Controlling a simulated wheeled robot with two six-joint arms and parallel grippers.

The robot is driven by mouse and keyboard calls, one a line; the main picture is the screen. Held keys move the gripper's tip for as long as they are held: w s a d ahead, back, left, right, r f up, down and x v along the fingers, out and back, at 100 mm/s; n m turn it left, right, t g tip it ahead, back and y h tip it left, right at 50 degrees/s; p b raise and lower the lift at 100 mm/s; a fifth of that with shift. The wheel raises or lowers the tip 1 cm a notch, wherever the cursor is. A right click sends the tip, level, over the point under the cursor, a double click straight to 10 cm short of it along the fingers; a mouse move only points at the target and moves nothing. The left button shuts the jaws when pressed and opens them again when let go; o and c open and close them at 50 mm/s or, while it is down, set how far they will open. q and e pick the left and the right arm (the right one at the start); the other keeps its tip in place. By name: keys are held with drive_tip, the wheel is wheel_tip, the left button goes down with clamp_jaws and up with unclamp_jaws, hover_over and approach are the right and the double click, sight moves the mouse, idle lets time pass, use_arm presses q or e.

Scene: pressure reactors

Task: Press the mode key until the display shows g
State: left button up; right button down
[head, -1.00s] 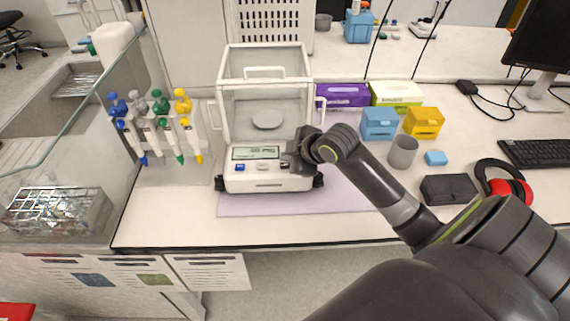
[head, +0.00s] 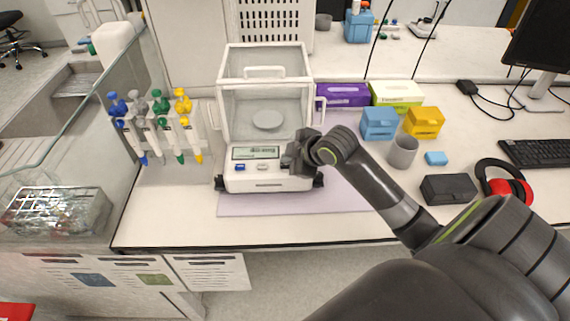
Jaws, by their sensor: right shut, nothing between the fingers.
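A white analytical balance (head: 268,181) with a clear glass draft shield stands on the bench. Its display (head: 256,153) is lit with dark characters too small to read. On the front panel are a blue key (head: 240,167) and a grey key (head: 262,167). The right end of the key row is hidden behind my right gripper (head: 289,163). That gripper is shut and empty, at the panel's right side; I cannot tell whether it touches a key. My left gripper is not in view.
A pipette stand (head: 172,163) is left of the balance. Purple (head: 343,95) and green-white (head: 396,93) boxes, a grey cup (head: 403,152), blue (head: 379,124) and yellow (head: 424,122) boxes stand to the right. The bench front is clear.

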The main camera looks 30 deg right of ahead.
drive_tip(key=shift+f, duration=0.5)
idle(0.6)
idle(0.3)
drive_tip(key=shift+r+p, duration=0.85)
wheel_tip(320, 180, up, 5)
drive_tip(key=p, duration=0.5)
idle(0.6)
